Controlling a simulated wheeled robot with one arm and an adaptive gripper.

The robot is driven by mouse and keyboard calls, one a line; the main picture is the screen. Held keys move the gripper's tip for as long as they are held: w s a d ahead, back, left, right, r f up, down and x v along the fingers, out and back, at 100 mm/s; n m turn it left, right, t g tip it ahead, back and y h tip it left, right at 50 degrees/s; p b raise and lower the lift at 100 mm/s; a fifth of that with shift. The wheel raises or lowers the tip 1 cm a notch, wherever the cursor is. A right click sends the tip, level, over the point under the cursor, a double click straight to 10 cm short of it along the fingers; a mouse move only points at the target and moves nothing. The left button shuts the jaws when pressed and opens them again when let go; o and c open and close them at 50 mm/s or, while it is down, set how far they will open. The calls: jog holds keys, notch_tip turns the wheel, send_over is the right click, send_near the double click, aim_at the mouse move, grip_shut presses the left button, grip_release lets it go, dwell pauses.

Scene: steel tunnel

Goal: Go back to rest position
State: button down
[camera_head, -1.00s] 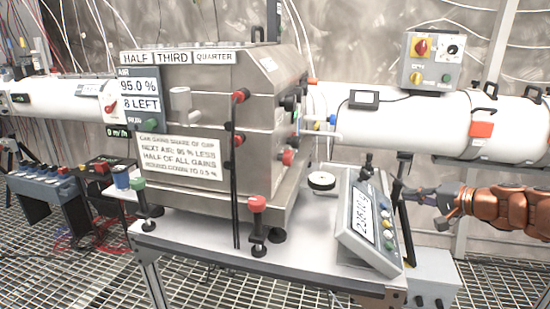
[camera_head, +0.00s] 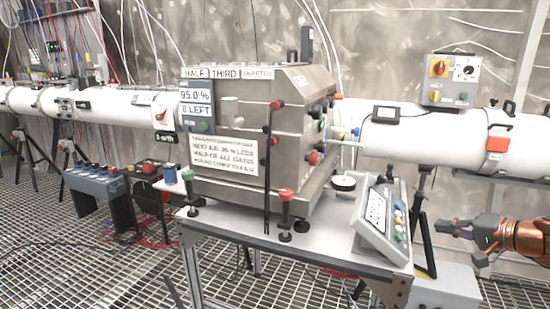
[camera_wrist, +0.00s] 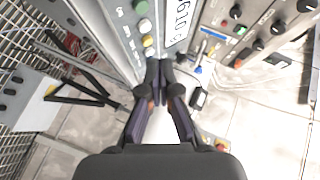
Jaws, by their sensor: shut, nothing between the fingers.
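My gripper (camera_head: 457,229) is at the right of the head view, beside the right end of the table and apart from it. In the wrist view my gripper (camera_wrist: 160,72) has its two dark fingers together at the tips, with nothing between them. The tilted display console (camera_head: 378,215) stands on the table's right end, to the left of my gripper. In the wrist view the console (camera_wrist: 128,40) shows at the top, with its buttons and display, beyond the fingertips.
A steel box (camera_head: 245,130) with labels and red knobs stands on the table (camera_head: 235,232). A white pipe (camera_head: 425,135) runs behind it. A control box (camera_head: 450,80) with a red knob sits above the pipe. A blue-grey button panel (camera_head: 95,182) stands at left. Grating floor is open at front left.

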jog(key=s+a+f+n+g, duration=0.35)
jog(key=s+a, duration=0.25)
jog(key=a, duration=0.7)
jog(key=s+a+f+n+g, duration=0.25)
jog(key=s+a+g, duration=0.3)
jog(key=a, duration=0.75)
jog(key=s+a+f+n+g+h, duration=0.1)
jog(key=s+f+g, duration=0.1)
jog(key=s, duration=0.4)
jog(key=s+a+f+n+g+h, duration=0.1)
jog(key=s+a+f+h, duration=0.1)
jog(key=s, duration=0.5)
jog(key=s+d+f+g+h, duration=0.1)
jog(key=s+d+f+h, duration=0.15)
jog(key=s, duration=0.45)
jog(key=s+d+f+g+h, duration=0.1)
jog(key=s+d+g+h, duration=0.15)
jog(key=s, duration=0.35)
notch_tip(320, 180, up, 19)
jog(key=t+p, duration=0.2)
jog(key=p, duration=1.5)
jog(key=shift+w+d+n+y+p, duration=0.3)
jog(key=shift+w+p, duration=0.1)
jog(key=shift+s+f, duration=0.1)
jog(key=shift+f, duration=0.05)
